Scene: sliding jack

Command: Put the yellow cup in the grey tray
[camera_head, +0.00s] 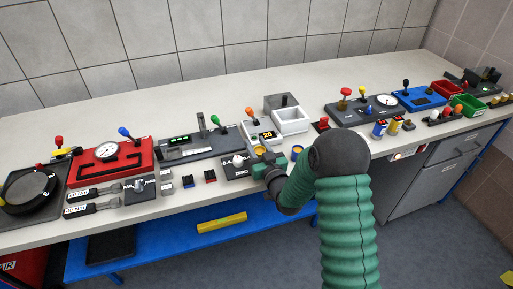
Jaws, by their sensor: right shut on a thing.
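The yellow cup (259,150) shows as a small yellow round shape at the tip of my right gripper (264,160), near the front of the bench. My right gripper is shut on it; the fingers are small and partly hidden behind my own wrist. A pale grey tray (291,127) with raised walls stands just behind and to the right of the cup, apart from it. My left gripper is not in view.
A small dark block with a "20" display (266,135) sits between cup and tray. Left are a red gauge panel (110,160) and a grey slide device (200,145). Bare bench (190,95) lies behind.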

